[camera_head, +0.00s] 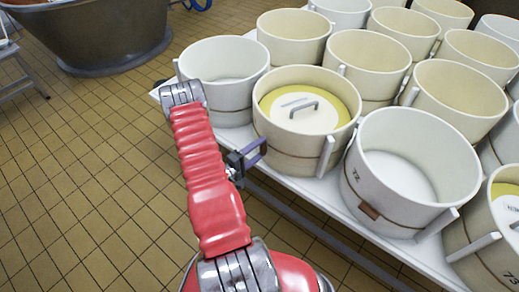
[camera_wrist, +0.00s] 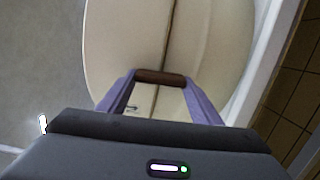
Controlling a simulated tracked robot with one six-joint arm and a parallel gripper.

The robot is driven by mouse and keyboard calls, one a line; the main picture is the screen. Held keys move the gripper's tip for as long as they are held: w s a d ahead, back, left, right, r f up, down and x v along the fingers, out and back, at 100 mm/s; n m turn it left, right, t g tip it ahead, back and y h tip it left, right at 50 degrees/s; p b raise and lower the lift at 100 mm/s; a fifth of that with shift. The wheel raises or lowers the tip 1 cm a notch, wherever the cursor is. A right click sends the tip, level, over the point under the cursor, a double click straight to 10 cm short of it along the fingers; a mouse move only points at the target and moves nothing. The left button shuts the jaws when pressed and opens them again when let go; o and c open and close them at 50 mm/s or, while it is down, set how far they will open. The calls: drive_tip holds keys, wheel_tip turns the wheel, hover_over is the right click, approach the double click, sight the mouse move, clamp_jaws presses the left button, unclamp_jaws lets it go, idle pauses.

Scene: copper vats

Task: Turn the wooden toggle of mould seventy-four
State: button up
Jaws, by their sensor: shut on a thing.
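The mould at my gripper (camera_head: 256,154) is a cream round tub (camera_head: 279,134) with a pale lid and handle (camera_head: 303,108) inside a yellow rim. In the wrist view its curved wall (camera_wrist: 215,45) fills the upper middle, with a dark band running along it. A brown wooden toggle (camera_wrist: 160,77) lies across that band. My gripper's purple fingers (camera_wrist: 160,88) are shut on the toggle, one at each end. In the head view the toggle is hidden. A small dark mark shows on the wall beside the left finger, and I cannot read a number there.
An open mould marked 72 (camera_head: 363,179) with its own brown toggle (camera_head: 369,210) stands to the right. A mould marked 73 (camera_head: 466,250) is at the right edge. Several open moulds crowd the white table (camera_head: 293,185). Tiled floor (camera_head: 90,170) lies free at left, below a copper vat (camera_head: 90,28).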

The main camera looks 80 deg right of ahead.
drive_tip(key=shift+f+m, duration=0.15)
drive_tip(key=shift+m, duration=0.15)
drive_tip(key=o, duration=1.1)
drive_tip(key=shift+c, duration=0.2)
drive_tip(key=v, duration=1.4)
drive_tip(key=shift+d, duration=0.1)
